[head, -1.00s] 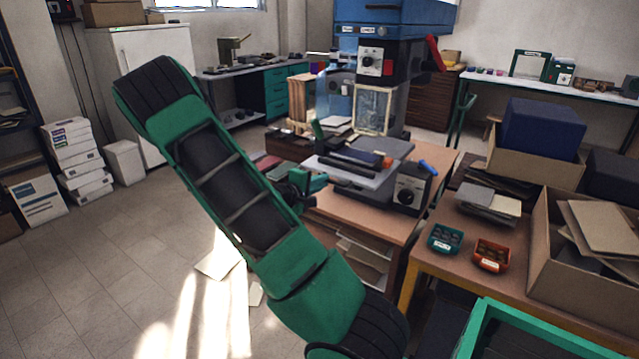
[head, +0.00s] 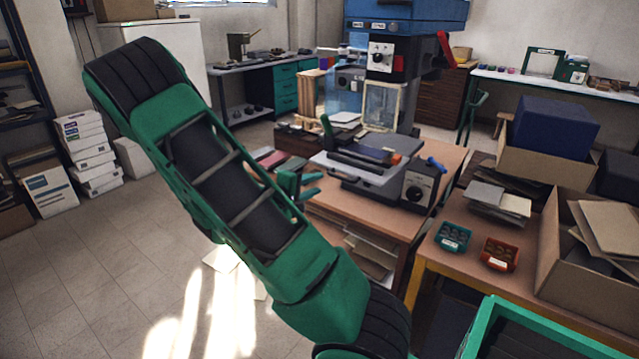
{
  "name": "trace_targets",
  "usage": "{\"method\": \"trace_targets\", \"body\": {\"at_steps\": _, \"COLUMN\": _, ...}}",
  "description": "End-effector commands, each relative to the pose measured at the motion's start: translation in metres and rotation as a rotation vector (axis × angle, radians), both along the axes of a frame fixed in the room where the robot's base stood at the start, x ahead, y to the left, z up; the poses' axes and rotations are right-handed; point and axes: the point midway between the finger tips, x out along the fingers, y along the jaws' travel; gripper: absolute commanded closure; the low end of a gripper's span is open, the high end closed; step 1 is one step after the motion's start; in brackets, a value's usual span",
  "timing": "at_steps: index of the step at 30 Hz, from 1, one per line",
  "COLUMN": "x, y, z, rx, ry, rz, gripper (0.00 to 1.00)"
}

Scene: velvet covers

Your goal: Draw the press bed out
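The press stands on a wooden table, with its blue head (head: 405,12) above. Its press bed (head: 384,179), a light grey plate on a dark base, lies low in front of the column. A black bar and some small flat things lie on it. My gripper (head: 313,186) is to the left of the bed's near left edge, partly behind my own green arm. Its two green fingers point right towards the bed, with a gap between them that looks empty. The fingers appear apart from the bed, though depth is hard to judge.
The wooden table (head: 398,222) carries a dark control box with a dial (head: 418,190). At right, another table holds a green tray (head: 454,237), a red tray (head: 499,254) and cardboard boxes (head: 569,259). The tiled floor (head: 80,260) at left is mostly clear.

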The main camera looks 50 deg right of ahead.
Motion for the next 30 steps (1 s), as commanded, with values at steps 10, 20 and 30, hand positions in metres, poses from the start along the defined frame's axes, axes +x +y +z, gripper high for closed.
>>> {"method": "trace_targets", "body": {"at_steps": 10, "x": -0.001, "y": 0.028, "z": 0.005, "rx": 0.001, "ry": 0.001, "rz": 0.001, "gripper": 0.71}}
{"method": "trace_targets", "body": {"at_steps": 20, "x": -0.001, "y": 0.028, "z": 0.005, "rx": 0.001, "ry": 0.001, "rz": 0.001, "gripper": 0.71}}
{"method": "trace_targets", "body": {"at_steps": 30, "x": -0.007, "y": 0.026, "z": 0.004, "rx": 0.025, "ry": -0.012, "rz": -0.022, "gripper": 0.71}}
